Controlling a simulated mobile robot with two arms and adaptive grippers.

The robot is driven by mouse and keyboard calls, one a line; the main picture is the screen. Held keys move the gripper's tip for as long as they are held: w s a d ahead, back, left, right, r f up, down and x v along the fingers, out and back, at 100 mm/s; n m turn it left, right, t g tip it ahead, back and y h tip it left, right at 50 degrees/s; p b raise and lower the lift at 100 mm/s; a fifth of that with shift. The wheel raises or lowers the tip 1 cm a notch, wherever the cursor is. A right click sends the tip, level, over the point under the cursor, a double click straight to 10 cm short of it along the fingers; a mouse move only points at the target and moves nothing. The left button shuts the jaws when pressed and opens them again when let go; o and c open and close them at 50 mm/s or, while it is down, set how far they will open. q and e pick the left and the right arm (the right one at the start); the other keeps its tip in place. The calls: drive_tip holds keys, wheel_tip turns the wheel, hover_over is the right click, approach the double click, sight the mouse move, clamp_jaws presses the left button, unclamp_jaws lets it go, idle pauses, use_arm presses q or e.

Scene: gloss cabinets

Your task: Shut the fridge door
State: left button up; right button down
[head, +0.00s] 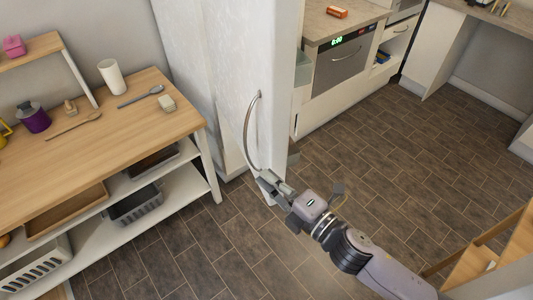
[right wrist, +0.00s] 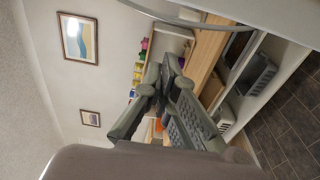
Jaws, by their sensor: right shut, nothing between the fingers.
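The white fridge (head: 190,60) stands left of centre in the head view. Its door (head: 285,80) appears to stand open, with pale shelf bins (head: 302,68) showing past its right edge. The curved metal door handle (head: 247,130) faces the wooden table. My right gripper (head: 266,180) is shut and empty at the handle's lower end; whether it touches the door cannot be told. In the right wrist view, the gripper's fingers (right wrist: 172,62) meet below the curved handle (right wrist: 200,22), apart from it in the picture. My left gripper is not in view.
A wooden table (head: 75,140) with lower shelves stands left of the fridge, bearing a white cup (head: 113,76) and spoons. A counter with an oven (head: 345,58) is behind right. A wooden chair or stool (head: 490,250) is at lower right. Tiled floor (head: 400,150) lies clear between.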

sight(265, 156)
drive_tip(key=p+x, duration=0.3)
drive_tip(key=x, duration=0.4)
drive_tip(key=d, duration=0.2)
drive_tip(key=w+d, duration=0.1)
drive_tip(key=d, duration=0.1)
drive_tip(key=shift+w+p, duration=0.2)
drive_tip(key=shift+p, duration=0.1)
drive_tip(key=shift+a, duration=0.1)
